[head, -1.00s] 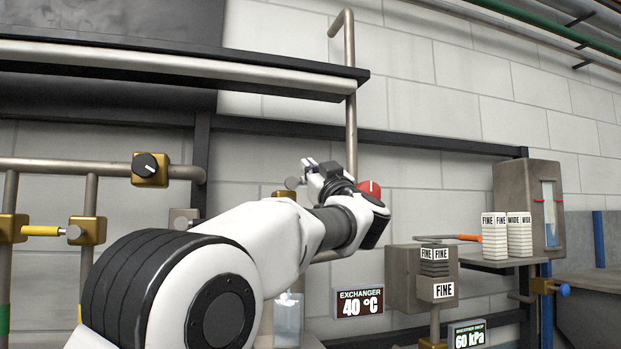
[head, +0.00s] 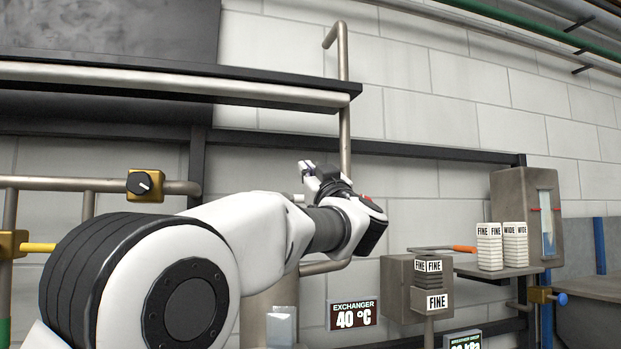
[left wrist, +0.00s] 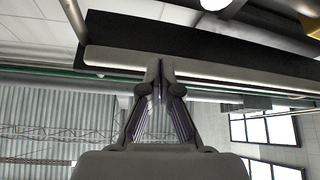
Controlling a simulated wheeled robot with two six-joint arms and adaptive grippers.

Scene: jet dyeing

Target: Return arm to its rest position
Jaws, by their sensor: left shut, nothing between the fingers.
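My left arm comes in from the left in the head view and reaches up toward the tiled wall. My left gripper (head: 308,167) is at its far end, in front of the wall and just left of the vertical pipe. In the left wrist view the fingers of the left gripper (left wrist: 160,68) are together with nothing between them. That view looks up past a dark shelf (left wrist: 200,40) toward the ceiling and windows. My right gripper is in neither view.
A dark shelf with a pipe rail (head: 170,82) runs above the arm. A black knob on a yellow block (head: 145,185) is at the left. An exchanger display (head: 353,314) reads 40 °C. FINE and WIDE blocks (head: 502,247) stand on a ledge at the right.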

